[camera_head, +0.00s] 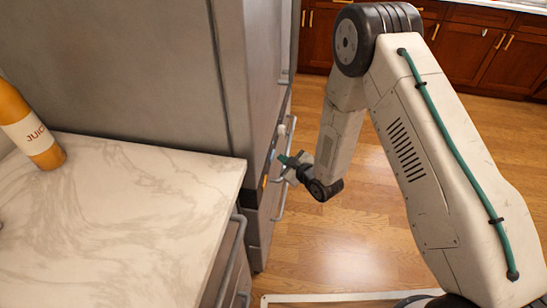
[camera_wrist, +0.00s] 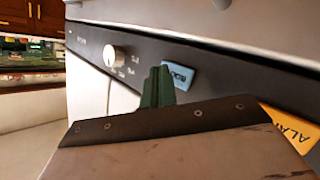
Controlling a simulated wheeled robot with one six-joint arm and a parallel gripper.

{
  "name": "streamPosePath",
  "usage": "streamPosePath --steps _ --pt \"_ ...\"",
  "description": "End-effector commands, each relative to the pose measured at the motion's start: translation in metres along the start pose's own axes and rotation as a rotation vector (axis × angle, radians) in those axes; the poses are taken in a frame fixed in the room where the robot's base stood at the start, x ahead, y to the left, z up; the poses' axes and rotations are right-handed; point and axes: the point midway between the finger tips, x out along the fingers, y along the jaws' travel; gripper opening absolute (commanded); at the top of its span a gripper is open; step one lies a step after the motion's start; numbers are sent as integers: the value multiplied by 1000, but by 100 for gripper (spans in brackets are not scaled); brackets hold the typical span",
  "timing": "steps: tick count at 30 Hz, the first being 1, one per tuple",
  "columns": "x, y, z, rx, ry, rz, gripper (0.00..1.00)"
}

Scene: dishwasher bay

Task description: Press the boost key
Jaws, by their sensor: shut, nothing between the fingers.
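The blue boost key (camera_wrist: 180,76) sits on a dark control panel (camera_wrist: 222,88) in the wrist view. Its lettering is only partly readable, and its left end is close beside my fingers. My gripper (camera_wrist: 158,78) shows green fingers, shut and empty, just left of the blue key. I cannot tell whether the fingertips touch the panel. In the head view my gripper (camera_head: 286,158) is at the front of the appliance, pointing left at the panel.
A marble counter (camera_head: 130,220) with a juice bottle (camera_head: 30,128) stands at left. A handle bar (camera_head: 283,195) is below my gripper. Wooden floor is open behind.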

Motion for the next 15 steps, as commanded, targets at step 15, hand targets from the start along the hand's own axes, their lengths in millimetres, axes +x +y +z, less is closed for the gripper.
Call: streamPosePath --steps 15 --pt "-10 8 8 1 -2 2 0"
